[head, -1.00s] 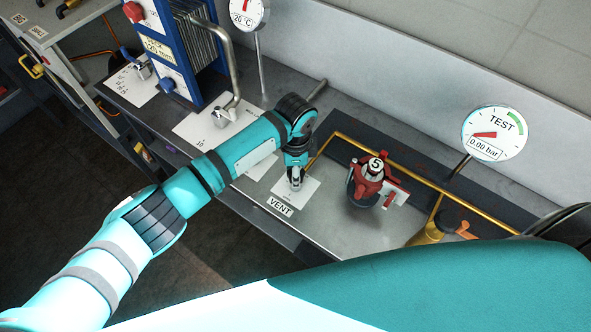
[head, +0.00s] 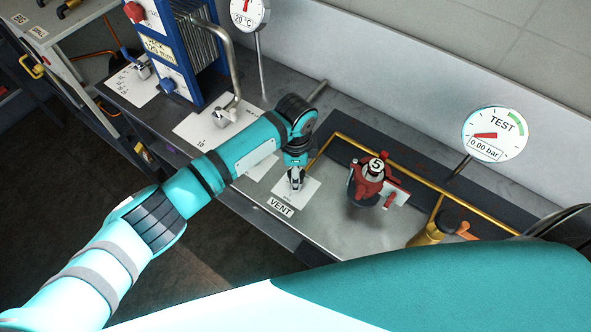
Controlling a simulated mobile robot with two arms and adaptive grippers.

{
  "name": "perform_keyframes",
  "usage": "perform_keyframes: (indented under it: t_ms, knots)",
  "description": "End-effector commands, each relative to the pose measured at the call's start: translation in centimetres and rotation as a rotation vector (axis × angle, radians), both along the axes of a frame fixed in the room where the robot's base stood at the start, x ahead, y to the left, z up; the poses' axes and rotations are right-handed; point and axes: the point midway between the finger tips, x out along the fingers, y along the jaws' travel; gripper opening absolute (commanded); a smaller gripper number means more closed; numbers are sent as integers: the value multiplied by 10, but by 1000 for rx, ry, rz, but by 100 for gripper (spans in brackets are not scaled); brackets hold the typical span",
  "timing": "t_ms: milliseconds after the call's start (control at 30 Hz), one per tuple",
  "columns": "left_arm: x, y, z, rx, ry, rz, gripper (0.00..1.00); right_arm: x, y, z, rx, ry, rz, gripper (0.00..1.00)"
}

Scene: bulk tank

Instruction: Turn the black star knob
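My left gripper (head: 296,182) points down over a white card (head: 309,193) beside the VENT label (head: 280,207) on the metal bench top. I cannot make out a black star knob; the fingers and wrist cover the middle of that card, so it may be hidden there. The fingers are small and dark at this distance, and I cannot tell whether they are open or shut on something. My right gripper is out of view.
A red valve with a "5" cap (head: 375,166) stands right of my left gripper. A blue plate pack (head: 165,50) stands at the back left.

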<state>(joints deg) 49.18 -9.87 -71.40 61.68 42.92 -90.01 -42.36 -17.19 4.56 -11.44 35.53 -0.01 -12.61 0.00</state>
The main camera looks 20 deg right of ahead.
Motion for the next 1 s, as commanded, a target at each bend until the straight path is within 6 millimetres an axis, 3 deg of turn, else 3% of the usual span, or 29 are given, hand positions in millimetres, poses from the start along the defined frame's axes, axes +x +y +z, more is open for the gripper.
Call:
perform_keyframes:
  t_ms: [133, 267, 700, 1000]
  knots:
    - [0, 0, 4, -1, 0, 0, 64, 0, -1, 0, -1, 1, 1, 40]
    - [0, -1, 20, -2, -1, -1, 64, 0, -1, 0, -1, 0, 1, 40]
    - [1, 0, 106, -2, -1, -1, 64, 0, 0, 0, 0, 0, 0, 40]
    - [0, 0, 120, 0, 0, 0, 64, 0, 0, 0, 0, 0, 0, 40]
